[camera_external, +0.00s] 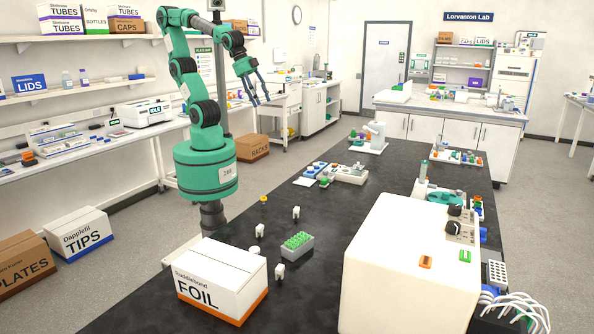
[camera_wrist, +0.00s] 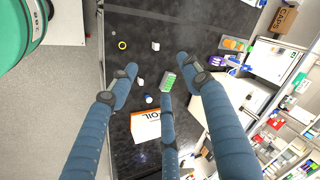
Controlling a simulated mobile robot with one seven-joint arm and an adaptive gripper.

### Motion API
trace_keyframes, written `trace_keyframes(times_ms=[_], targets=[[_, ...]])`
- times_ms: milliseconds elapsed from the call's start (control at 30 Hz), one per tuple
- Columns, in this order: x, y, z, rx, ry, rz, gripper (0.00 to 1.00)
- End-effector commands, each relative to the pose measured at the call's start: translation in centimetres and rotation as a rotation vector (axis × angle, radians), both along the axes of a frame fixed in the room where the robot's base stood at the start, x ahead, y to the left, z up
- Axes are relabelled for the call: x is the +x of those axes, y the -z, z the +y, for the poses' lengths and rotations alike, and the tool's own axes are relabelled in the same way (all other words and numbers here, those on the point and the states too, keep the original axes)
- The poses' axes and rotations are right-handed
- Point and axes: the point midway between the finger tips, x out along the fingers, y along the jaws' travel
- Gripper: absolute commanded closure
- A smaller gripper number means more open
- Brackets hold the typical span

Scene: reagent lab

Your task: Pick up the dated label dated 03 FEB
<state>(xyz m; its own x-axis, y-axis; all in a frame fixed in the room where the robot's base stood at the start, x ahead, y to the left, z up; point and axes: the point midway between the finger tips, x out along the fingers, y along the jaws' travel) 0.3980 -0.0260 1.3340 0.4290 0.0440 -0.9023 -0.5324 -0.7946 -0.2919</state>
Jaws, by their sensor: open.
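I cannot make out a label dated 03 FEB; no date is readable in either view. Several small white pieces stand on the black bench in the external view: one at the back (camera_external: 296,213), one in the middle (camera_external: 259,231) and one in front (camera_external: 279,271). What they are is too small to tell. They also show in the wrist view, one near the top (camera_wrist: 155,46). My gripper (camera_external: 258,93) is open and empty, raised high above the bench. In the wrist view its three blue fingers (camera_wrist: 160,76) are spread apart.
A green-topped rack (camera_external: 297,245) stands among the white pieces, with a yellow ring-like piece (camera_external: 264,199) behind. A FOIL box (camera_external: 221,280) stands at the bench's front left. A large white housing (camera_external: 410,270) blocks the right front. The bench between them is mostly clear.

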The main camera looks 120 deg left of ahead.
Motion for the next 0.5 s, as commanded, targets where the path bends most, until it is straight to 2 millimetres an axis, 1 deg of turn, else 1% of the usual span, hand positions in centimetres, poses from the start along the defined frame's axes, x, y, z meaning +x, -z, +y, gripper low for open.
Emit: trace_keyframes(times_ms=[33, 167, 200, 267, 300, 367, 467, 500], targets=[[1.3, 2.0, -1.1, 0.057, 0.111, 0.019, 0.52], [4.5, 5.6, -3.8, 0.212, 0.415, 0.048, 0.52], [5.4, 6.8, -4.8, 0.260, 0.510, 0.056, 0.52], [6.7, 8.7, -6.4, 0.328, 0.655, 0.067, 0.52], [7.4, 10.1, -7.5, 0.375, 0.752, 0.077, 0.52], [8.5, 12.1, -9.2, 0.442, 0.900, 0.087, 0.52], [9.9, 15.8, -12.4, 0.553, 1.151, 0.103, 0.52], [10.3, 17.3, -13.8, 0.596, 1.252, 0.106, 0.52]])
